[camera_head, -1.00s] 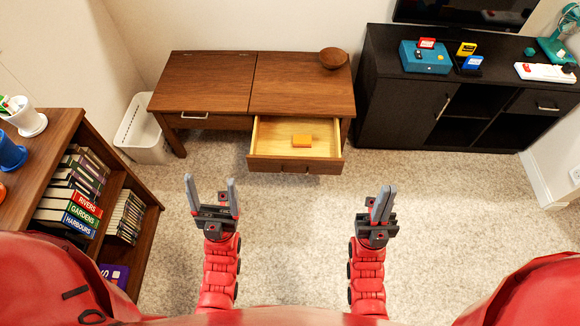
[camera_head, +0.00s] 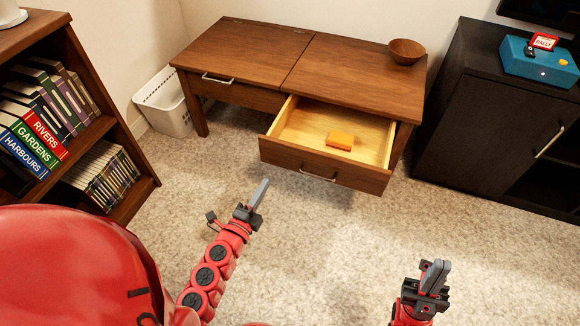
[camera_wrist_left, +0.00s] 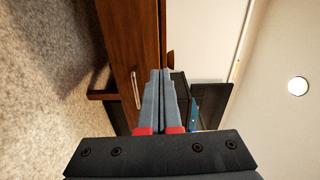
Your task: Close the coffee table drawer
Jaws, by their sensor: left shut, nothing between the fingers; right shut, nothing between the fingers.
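The wooden coffee table (camera_head: 240,52) stands against the back wall. Its right drawer (camera_head: 322,169) is pulled out, with a silver handle on the front and an orange block (camera_head: 340,140) inside. The left drawer (camera_head: 228,92) is flush with the table. My left gripper (camera_head: 260,192) is shut and empty, in front of the open drawer and to its left, apart from it. In the left wrist view the shut fingers (camera_wrist_left: 160,95) point past a brown wooden front with a handle (camera_wrist_left: 136,90). My right gripper (camera_head: 436,272) is shut and empty, lower right, over the carpet.
A bookshelf (camera_head: 108,120) with books stands at the left. A white basket (camera_head: 165,104) is beside the table. A wooden bowl (camera_head: 406,51) sits on the tabletop. A black cabinet (camera_head: 480,105) is at the right. The carpet (camera_head: 330,240) before the drawer is clear.

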